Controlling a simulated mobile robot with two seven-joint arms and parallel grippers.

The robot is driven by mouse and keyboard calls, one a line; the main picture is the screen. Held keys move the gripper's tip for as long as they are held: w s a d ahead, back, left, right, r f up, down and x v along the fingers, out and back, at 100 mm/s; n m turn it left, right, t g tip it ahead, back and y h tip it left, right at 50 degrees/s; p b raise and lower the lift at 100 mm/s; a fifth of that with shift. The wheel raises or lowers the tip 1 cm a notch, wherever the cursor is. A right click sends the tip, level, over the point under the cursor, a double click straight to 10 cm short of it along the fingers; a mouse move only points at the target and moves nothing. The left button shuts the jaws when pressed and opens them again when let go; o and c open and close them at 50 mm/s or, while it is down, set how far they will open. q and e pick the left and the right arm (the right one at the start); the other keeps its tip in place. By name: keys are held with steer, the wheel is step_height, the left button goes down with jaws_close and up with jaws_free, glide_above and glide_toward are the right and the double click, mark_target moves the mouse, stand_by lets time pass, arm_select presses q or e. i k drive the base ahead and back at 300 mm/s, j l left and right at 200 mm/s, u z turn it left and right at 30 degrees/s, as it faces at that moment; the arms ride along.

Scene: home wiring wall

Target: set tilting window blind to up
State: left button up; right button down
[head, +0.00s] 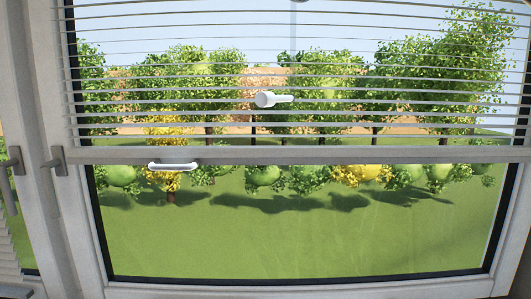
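The window blind (300,155) hangs partway down the window, with thin, nearly edge-on slats and clear gaps between them. Its grey bottom rail crosses the picture at about mid-height. A small white pull handle (172,166) is on the rail, left of centre. A white knob with a short lever (272,99) shows in front of the slats near the middle, its lever pointing right. The top of the blind is out of the picture. Neither of my grippers is in view.
A grey window frame (78,225) surrounds the glass. Grey window handles (56,162) stick out on the left frame. Part of a second window with slats shows at the far left. Below the rail the glass is uncovered, with trees and lawn outside.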

mark_target(154, 164)
steer(key=k+j, duration=0.3)
steer(key=j, duration=0.15)
steer(key=k+j, duration=0.3)
steer(key=j, duration=0.15)
